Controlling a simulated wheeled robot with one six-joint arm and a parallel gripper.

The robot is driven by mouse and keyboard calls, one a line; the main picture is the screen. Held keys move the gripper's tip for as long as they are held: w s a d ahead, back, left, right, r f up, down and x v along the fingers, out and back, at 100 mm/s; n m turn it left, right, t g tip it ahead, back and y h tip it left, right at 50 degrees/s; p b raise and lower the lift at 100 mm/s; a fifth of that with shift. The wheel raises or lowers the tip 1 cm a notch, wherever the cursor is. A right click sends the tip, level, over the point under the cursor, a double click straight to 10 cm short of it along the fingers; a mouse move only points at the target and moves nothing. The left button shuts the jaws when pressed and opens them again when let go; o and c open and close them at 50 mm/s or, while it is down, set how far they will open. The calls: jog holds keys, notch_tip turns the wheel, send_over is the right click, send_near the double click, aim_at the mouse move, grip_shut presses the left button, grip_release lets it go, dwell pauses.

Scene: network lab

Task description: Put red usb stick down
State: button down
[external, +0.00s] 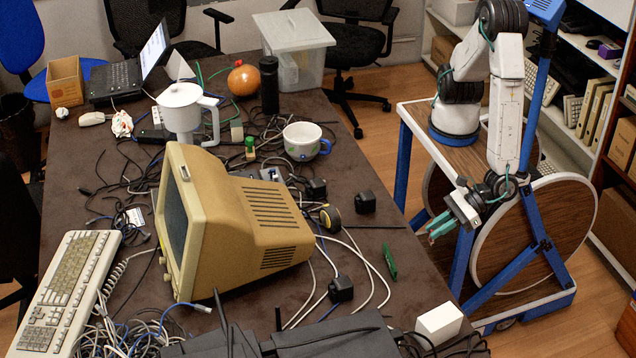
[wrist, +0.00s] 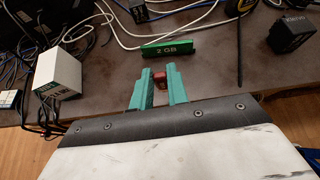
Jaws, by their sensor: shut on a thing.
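My gripper (wrist: 159,75) has green fingers, shut on the small red usb stick (wrist: 160,80) in the wrist view. The stick sits between the fingertips, above the brown tabletop (wrist: 215,75) near its edge. The external view shows my gripper (external: 438,228) by the right edge of the table (external: 335,190); I cannot make out the stick there. Whether the stick touches the tabletop cannot be told.
A green 2 GB memory module (wrist: 168,48) lies just beyond the fingertips. A white box (wrist: 58,75) stands to the left and a black adapter (wrist: 291,33) to the right. Cables lie behind the module. Bare tabletop shows around the fingertips.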

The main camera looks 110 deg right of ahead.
jog(key=w+a, duration=0.3)
jog(key=w+a+f, duration=0.1)
jog(key=w+a, duration=0.2)
jog(key=w, duration=0.1)
jog(key=w+a, duration=0.4)
jog(key=shift+w+f, duration=0.2)
jog(key=shift+f, duration=0.2)
jog(key=shift+s+f, duration=0.1)
jog(key=shift+f, duration=1.55)
jog(key=shift+f, duration=0.15)
jog(key=c, duration=1.4)
grip_release()
jog(key=shift+c, duration=0.2)
jog(key=shift+o, duration=0.4)
